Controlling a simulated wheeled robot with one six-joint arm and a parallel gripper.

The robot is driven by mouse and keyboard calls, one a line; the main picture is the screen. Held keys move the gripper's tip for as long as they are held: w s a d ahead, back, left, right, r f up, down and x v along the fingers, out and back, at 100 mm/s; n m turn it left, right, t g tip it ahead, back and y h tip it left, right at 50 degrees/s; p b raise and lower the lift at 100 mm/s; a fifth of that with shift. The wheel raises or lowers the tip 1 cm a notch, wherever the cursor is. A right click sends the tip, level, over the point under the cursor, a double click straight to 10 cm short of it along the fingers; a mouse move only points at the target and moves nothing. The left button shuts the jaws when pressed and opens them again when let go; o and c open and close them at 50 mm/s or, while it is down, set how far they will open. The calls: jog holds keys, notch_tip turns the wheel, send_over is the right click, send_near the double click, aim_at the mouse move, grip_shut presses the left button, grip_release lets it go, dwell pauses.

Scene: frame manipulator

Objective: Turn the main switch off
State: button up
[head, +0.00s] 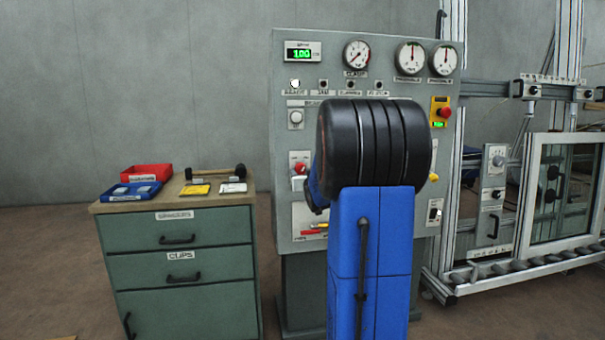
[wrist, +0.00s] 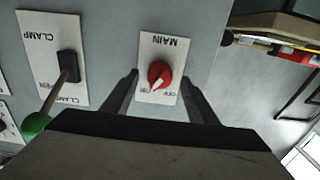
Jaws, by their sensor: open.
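The main switch is a red rotary knob (wrist: 159,75) on a white plate marked MAIN, upside down in the wrist view. Its pale pointer mark is turned to the lower left, towards one of two small labels, which looks like ON. My gripper (wrist: 160,88) is open, with one dark finger on each side of the plate and the knob between them. I cannot tell how far the fingertips are from the panel. In the head view a red knob on a white plate (head: 300,168) shows left of my arm, likely the same switch. My arm hides the gripper there.
A clamp lever with a green ball (wrist: 36,124) stands out beside the switch in the wrist view. The grey panel (head: 290,110) carries gauges and a red emergency button (head: 444,112). A green drawer cabinet (head: 180,265) stands left; a metal frame with a glazed window (head: 530,190) stands right.

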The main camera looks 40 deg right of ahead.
jog(key=shift+x, duration=1.05)
jog(key=c, duration=1.1)
jog(key=shift+o, duration=0.2)
jog(key=shift+n, duration=0.4)
jog(key=n, duration=0.4)
jog(key=shift+n, duration=0.3)
jog(key=n, duration=0.6)
jog(key=shift+s, duration=0.1)
jog(key=shift+n, duration=0.3)
